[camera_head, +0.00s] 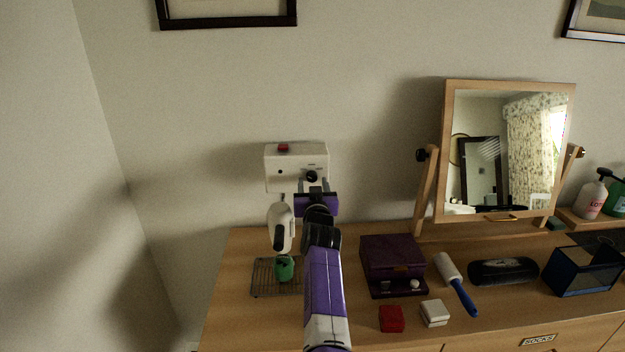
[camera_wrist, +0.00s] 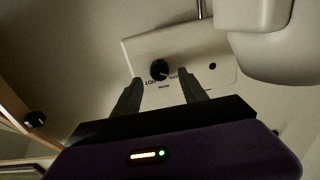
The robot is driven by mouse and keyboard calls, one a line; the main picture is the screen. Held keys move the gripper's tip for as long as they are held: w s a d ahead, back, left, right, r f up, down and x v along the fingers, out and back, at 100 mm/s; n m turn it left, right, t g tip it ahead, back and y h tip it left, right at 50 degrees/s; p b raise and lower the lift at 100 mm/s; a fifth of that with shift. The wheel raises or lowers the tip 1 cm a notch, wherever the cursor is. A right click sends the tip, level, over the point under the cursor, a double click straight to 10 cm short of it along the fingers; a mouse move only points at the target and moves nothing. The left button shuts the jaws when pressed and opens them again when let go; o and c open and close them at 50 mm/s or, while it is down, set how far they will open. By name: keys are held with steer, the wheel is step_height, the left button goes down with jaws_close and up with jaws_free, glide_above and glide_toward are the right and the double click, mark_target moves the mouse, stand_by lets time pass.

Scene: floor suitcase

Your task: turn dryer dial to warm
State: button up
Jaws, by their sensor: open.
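The dryer (camera_head: 285,180) is a white box on the wall above the dresser, with a red button on top. Its black round dial (camera_head: 312,176) is on the front face, right of centre. The dial also shows in the wrist view (camera_wrist: 159,69), above small printed labels, one of which seems to read HOT. Its pointer setting is too dark to tell. My gripper (camera_head: 313,186) is open at the dryer front. In the wrist view the fingertips (camera_wrist: 159,76) lie either side of the dial, with gaps; contact is not visible.
A white handset (camera_head: 281,228) hangs left of my arm, above a green item (camera_head: 284,268) on a wire rack (camera_head: 262,285). The dresser also holds a purple box (camera_head: 392,255), red box (camera_head: 391,319), white box (camera_head: 434,313), lint roller (camera_head: 456,285) and tilting mirror (camera_head: 440,190).

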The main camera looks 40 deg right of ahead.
mark_target(312, 177)
steer(key=shift+x, duration=1.25)
steer(key=shift+c, duration=0.4)
jaws_close()
